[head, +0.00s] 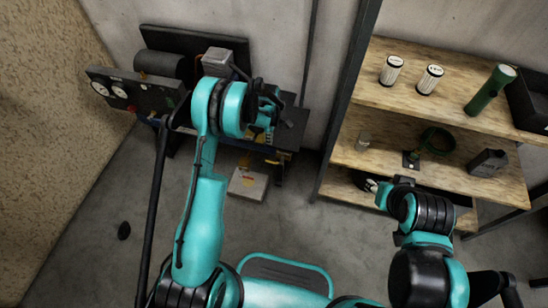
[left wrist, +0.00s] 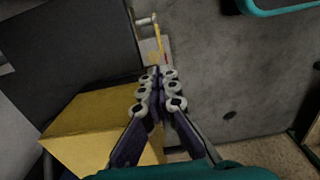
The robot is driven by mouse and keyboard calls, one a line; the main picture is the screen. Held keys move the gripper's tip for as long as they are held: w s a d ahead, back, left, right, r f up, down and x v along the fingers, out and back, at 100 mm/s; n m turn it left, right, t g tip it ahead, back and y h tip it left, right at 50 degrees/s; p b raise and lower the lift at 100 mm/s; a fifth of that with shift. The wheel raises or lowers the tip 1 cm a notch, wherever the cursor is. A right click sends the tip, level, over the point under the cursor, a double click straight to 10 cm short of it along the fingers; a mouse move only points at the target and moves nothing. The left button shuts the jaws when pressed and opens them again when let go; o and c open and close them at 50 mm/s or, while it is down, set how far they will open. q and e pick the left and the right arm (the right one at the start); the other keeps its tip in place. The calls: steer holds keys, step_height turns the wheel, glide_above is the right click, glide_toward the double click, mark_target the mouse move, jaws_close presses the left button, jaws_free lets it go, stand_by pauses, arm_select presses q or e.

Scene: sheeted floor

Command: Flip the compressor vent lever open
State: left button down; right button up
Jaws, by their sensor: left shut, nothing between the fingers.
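The compressor stands against the back wall at the left, with a gauge panel (head: 122,92) on its left side; my left arm hides part of it. In the left wrist view a thin yellow lever (left wrist: 158,40) stands just beyond my left fingertips, beside a pale metal fitting (left wrist: 146,20). I cannot tell whether the fingertips touch the lever. My left gripper (head: 270,108) is shut and empty at the compressor's right side; its fingers also show in the left wrist view (left wrist: 156,74). My right gripper (head: 372,186) is small and partly hidden in front of the shelf.
A yellow block-shaped surface (left wrist: 85,122) lies close to the left fingers. A pale box (head: 248,184) is on the floor below the compressor. A wooden shelf (head: 450,115) with cans and a green flashlight (head: 490,90) stands at the right. The floor (head: 95,225) at the left is mostly clear.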

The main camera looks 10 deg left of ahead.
arm_select(q)
step_height(320, 180, down, 14)
steer(key=b, duration=0.6)
steer(key=shift+r, duration=0.1)
steer(key=shift+a+f, duration=0.3)
steer(key=shift+f, duration=0.1)
steer(key=shift+r, duration=0.15)
step_height(320, 180, up, 12)
stand_by(0.5)
